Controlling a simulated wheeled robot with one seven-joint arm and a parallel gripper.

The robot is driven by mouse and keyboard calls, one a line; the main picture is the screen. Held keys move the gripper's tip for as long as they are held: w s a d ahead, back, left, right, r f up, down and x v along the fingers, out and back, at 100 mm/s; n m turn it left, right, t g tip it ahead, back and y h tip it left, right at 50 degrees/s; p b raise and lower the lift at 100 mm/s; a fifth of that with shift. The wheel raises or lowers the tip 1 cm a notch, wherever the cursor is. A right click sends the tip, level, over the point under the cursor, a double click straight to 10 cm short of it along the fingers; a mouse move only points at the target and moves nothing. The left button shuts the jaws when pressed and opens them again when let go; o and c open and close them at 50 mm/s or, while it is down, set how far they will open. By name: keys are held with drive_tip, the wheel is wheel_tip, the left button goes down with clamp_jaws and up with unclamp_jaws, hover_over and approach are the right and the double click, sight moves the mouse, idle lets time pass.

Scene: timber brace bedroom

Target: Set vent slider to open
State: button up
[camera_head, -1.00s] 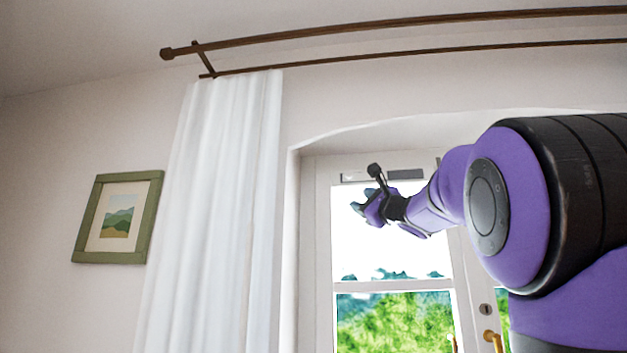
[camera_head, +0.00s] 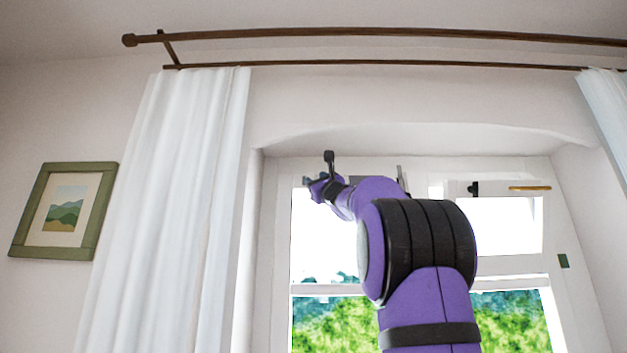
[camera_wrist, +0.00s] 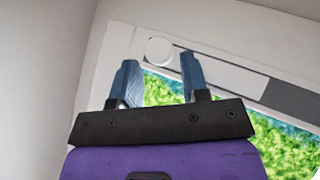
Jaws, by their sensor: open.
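The vent shows in the wrist view as a strip on the upper window frame. It has a round white knob (camera_wrist: 159,50), a white slider plate (camera_wrist: 222,74) to the right of the knob and a dark grey section (camera_wrist: 292,101) at the far right. My gripper (camera_wrist: 157,61) is open, its two blue fingers apart and empty. The knob appears between and just beyond the fingertips; I cannot tell the exact gap. In the head view my gripper (camera_head: 318,184) is at the upper left of the window, and my arm hides most of this vent.
A white curtain (camera_head: 165,200) hangs left of the window recess, another (camera_head: 607,110) at the right edge. A curtain rod (camera_head: 380,33) runs above. The right sash carries a black knob (camera_head: 473,188) and brass-coloured strip (camera_head: 530,188). A framed picture (camera_head: 65,211) hangs left.

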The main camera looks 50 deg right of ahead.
sight(348, 178)
drive_tip(key=shift+x, duration=1.1)
clamp_jaws()
drive_tip(key=s+d, duration=0.3)
drive_tip(key=s, duration=0.1)
drive_tip(key=s+d, duration=0.3)
drive_tip(key=shift+s+d, duration=0.35)
drive_tip(key=shift+s, duration=0.05)
unclamp_jaws()
drive_tip(key=shift+s+d, duration=0.1)
drive_tip(key=shift+s, duration=0.05)
